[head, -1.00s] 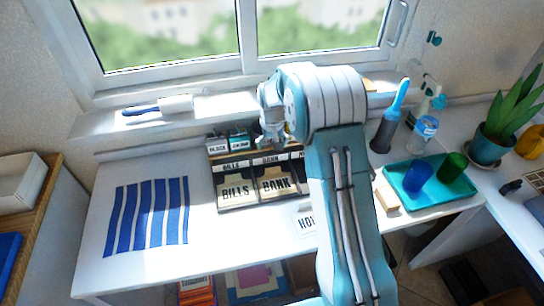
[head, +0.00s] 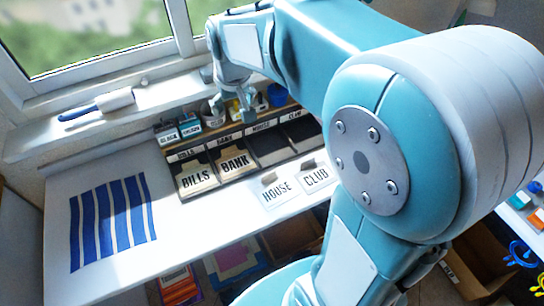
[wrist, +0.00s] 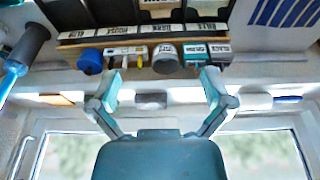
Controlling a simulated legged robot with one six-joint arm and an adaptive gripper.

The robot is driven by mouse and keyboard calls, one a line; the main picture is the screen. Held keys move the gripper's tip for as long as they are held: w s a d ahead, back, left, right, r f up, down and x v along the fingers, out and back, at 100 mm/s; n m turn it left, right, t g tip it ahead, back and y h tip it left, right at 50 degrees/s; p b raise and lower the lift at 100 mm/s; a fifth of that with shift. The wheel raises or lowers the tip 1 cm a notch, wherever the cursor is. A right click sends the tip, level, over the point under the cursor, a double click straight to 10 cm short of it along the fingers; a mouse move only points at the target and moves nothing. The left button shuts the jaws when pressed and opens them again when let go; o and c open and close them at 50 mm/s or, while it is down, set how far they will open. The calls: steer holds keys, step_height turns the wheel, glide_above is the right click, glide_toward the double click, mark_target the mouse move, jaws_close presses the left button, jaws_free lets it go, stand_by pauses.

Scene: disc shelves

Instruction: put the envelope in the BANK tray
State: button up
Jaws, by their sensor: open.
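The tray organizer (head: 262,152) stands at the back of the white table with BILLS, BANK, HOUSE and CLUB labels along its top. The BANK tray holds a cream envelope marked BANK (head: 235,160); a similar one marked BILLS (head: 197,178) is in the tray to its left. White pieces marked HOUSE (head: 277,191) and CLUB (head: 315,177) lie on the table in front, each with a small brownish piece at its top. My gripper (head: 217,108) is above the organizer's back edge. In the wrist view my gripper (wrist: 160,84) is open and empty.
Small boxes (head: 178,131) and cups, one blue (wrist: 90,62), stand along the organizer's back. A blue-striped mat (head: 112,222) lies at the left of the table. A white roll with a blue handle (head: 98,105) is on the windowsill. Bare table lies between mat and organizer.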

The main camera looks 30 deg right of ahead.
steer(key=s+r+t, duration=0.2)
steer(key=s+r, duration=0.1)
steer(key=s, duration=1.6)
steer(key=shift+s+t, duration=0.25)
steer(key=shift+t, duration=0.15)
